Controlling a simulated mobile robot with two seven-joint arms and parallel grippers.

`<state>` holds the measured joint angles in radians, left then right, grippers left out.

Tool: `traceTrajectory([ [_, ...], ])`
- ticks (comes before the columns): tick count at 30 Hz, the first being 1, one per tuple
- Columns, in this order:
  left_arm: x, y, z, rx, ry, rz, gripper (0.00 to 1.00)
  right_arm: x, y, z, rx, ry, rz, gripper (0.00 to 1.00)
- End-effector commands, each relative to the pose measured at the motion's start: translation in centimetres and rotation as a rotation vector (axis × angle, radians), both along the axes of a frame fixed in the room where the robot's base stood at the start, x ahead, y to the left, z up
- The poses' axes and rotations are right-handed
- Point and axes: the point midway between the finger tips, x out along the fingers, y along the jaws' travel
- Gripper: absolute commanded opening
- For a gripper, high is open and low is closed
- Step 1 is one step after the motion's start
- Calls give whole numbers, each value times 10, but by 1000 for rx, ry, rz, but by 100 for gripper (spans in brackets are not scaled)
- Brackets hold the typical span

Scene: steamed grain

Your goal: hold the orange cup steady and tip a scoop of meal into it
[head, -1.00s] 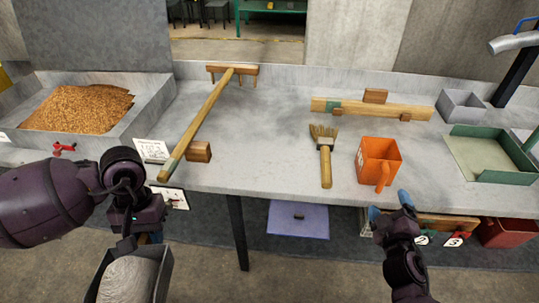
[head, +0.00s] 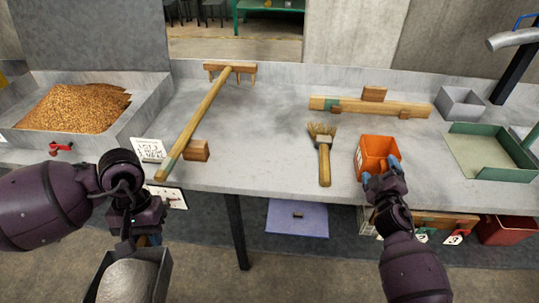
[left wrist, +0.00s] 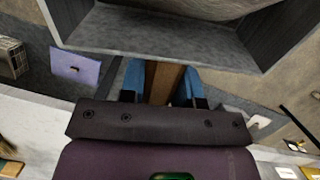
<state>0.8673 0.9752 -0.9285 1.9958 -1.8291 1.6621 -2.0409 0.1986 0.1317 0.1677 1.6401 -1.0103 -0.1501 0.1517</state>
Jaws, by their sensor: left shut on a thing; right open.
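The orange cup (head: 371,150) stands upright on the counter at the right of the head view. My right gripper (head: 381,172) is open at the cup's near side, its fingers by the handle. The gripper hides most of the handle, so I cannot tell whether the fingers touch it. My left gripper (left wrist: 160,88) is shut on the wooden handle (left wrist: 162,78) of a dark grey scoop (head: 158,276). The scoop holds pale meal (head: 127,281) and is held in front of the counter, well left of the cup.
A brush (head: 324,160) lies left of the cup. A long wooden rake (head: 203,112) lies farther left, beside a grain bin (head: 75,108). A wooden bar (head: 350,105) lies behind the cup, and a green tray (head: 490,153) stands right. The counter between rake and brush is clear.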

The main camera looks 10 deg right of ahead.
Motion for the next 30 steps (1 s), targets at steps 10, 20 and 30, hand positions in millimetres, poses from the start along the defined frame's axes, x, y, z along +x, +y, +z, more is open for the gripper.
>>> traceTrajectory([
  [10, 0, 0, 1, -1, -1, -1, 0, 0, 0, 1, 0, -1, -1, 66],
  [20, 0, 0, 1, -1, -1, 0, 0, 0, 0, -1, -1, 2, -1, 22],
  [30, 0, 0, 0, 0, 1, 0, 0, -2, -1, -4, -2, 9, -3, 22],
])
